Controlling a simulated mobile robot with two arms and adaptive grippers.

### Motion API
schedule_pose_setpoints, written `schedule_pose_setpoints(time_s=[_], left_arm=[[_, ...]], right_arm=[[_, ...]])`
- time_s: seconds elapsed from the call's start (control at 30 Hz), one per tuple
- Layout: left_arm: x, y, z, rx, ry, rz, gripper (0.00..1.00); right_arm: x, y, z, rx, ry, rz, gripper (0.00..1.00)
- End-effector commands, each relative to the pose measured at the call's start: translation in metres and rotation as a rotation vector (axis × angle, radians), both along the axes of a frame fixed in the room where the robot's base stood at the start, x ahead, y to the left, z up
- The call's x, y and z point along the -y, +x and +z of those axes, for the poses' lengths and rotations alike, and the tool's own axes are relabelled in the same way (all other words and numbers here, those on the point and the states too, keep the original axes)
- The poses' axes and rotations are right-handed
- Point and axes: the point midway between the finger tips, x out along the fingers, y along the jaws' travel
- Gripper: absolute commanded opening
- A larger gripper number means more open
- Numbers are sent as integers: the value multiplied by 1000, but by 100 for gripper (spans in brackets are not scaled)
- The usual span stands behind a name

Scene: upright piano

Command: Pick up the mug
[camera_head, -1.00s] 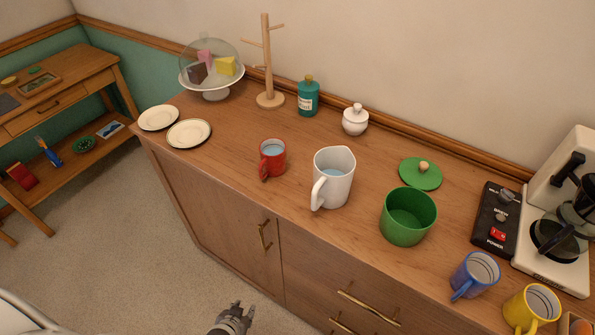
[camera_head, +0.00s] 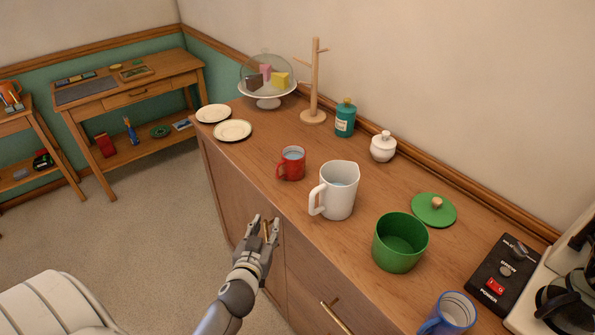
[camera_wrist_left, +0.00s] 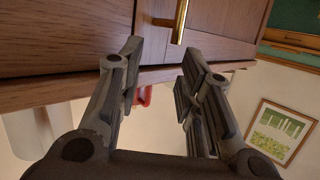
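A red mug (camera_head: 292,165) stands upright near the front edge of the wooden sideboard, its handle to the left. A blue mug (camera_head: 452,312) stands at the sideboard's lower right, cut by the frame edge. My left gripper (camera_head: 265,226) is open and empty, in front of the cabinet door and below the red mug, apart from it. In the left wrist view the gripper's fingers (camera_wrist_left: 162,62) stand apart with nothing between them. A small red patch (camera_wrist_left: 146,96), probably the red mug, shows beyond them, mostly hidden. My right gripper is not in view.
A white pitcher (camera_head: 335,192) stands right of the red mug. A green pot (camera_head: 400,243), plates (camera_head: 232,131), a mug tree (camera_head: 315,90) and a teal bottle (camera_head: 345,119) share the top. A brass door handle (camera_wrist_left: 180,20) is close to the gripper.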

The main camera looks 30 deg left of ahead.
Motion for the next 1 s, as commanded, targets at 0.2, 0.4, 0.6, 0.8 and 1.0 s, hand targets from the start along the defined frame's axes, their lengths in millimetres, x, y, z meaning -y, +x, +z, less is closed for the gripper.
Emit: schedule_pose_setpoints(time_s=[0.2,0.4,0.6,0.8,1.0], left_arm=[[-7,9,38,116,14,-4,33],[-10,14,72,216,24,-17,33],[-13,24,87,256,30,-26,33],[-22,54,88,255,31,-27,33],[-27,70,87,253,29,-26,33]], right_arm=[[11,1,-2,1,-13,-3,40],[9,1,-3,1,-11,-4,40],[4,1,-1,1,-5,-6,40],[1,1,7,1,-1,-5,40],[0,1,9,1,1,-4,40]])
